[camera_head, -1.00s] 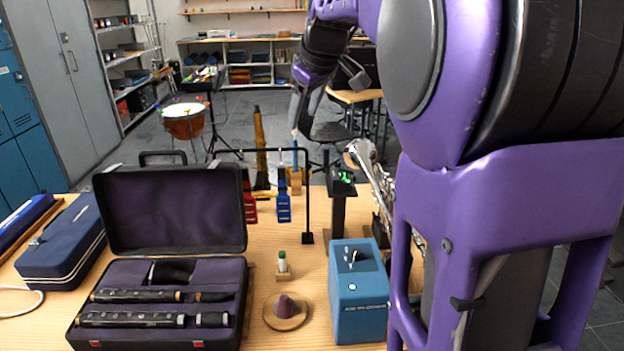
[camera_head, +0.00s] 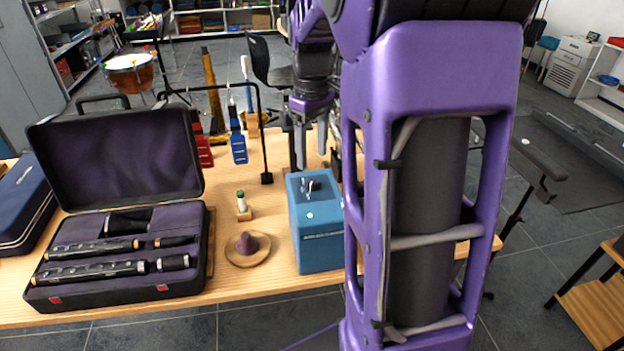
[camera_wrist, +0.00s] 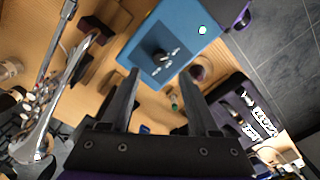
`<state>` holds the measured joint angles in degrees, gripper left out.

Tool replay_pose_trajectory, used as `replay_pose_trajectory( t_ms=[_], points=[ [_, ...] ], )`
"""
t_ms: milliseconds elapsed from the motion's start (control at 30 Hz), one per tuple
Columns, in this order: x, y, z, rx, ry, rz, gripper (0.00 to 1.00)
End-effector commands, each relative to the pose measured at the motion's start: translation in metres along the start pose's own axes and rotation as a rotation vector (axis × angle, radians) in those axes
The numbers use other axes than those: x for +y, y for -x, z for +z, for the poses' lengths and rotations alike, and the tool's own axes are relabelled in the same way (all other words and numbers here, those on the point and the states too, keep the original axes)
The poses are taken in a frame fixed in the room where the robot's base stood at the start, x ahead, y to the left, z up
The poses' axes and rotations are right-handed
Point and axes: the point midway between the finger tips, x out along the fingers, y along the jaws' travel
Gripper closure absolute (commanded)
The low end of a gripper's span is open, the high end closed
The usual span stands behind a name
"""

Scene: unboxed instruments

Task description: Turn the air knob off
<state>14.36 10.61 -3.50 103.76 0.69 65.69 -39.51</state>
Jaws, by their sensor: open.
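A blue box (camera_head: 318,238) stands on the wooden table beside my arm, with pale lettering on its front that is too small to read. On its top is a dark knob (camera_head: 309,186) with small light marks around it. In the wrist view the knob (camera_wrist: 161,58) sits on the box's top face (camera_wrist: 190,35), just beyond the fingertips and roughly in line with the gap between them. My gripper (camera_head: 311,150) is open and empty, behind and above the box, its fingers pointing down. The two fingers also show in the wrist view (camera_wrist: 159,72), apart from the knob.
An open black instrument case (camera_head: 120,285) lies left of the box. A purple cone on a wooden disc (camera_head: 248,250) and a small green-capped vial (camera_head: 241,202) stand between them. A black stand (camera_head: 265,150) rises behind. A silver instrument (camera_wrist: 45,125) lies near my gripper.

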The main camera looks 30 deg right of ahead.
Motion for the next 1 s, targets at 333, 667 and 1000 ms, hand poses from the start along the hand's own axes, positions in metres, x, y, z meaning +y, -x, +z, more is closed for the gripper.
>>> replay_pose_trajectory(
  t_ms=[333, 667, 1000],
  points=[
    [0.0, -0.059, 0.0, -0.001, 0.0, -0.001, 0.39],
    [0.0, -0.068, 0.0, 0.001, 0.0, 0.0, 0.39],
    [0.0, -0.068, 0.0, 0.001, 0.0, 0.0, 0.82]
  ],
)
